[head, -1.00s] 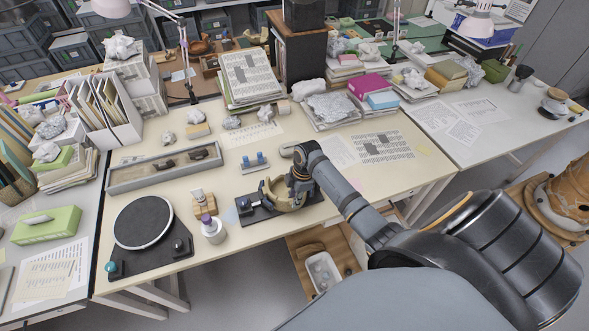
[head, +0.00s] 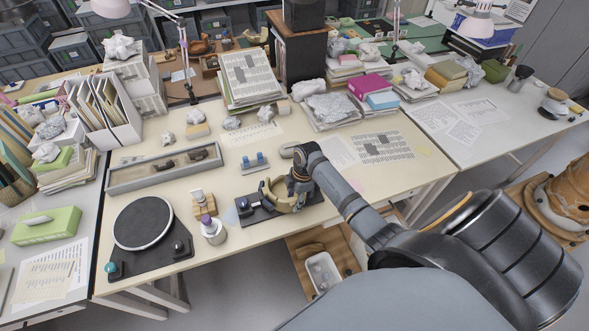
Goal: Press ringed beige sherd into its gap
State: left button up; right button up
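A beige, partly built vessel (head: 272,196) sits in a dark holder (head: 250,213) on the cream worktable. My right gripper (head: 298,192) points down at the vessel's right side, at or very close to its wall. Its fingertips are small and partly merge with the vessel, so I cannot tell whether they are open or shut. I cannot make out the ringed beige sherd or the gap; the gripper and the vessel wall may hide them. My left gripper is not in view.
A grey tray (head: 113,183) with dark brown sherds lies at the left. A black turntable (head: 143,222), a white pot (head: 213,232) and a small blue stand (head: 254,163) are nearby. The table's front edge is close.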

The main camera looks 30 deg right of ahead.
jog(key=shift+r, duration=0.15)
notch_tip(320, 180, up, 12)
jog(key=d, duration=0.2)
jog(key=shift+s+f, duration=0.2)
jog(key=shift+s, duration=0.1)
jog(key=shift+f, duration=0.1)
dwell(0.5)
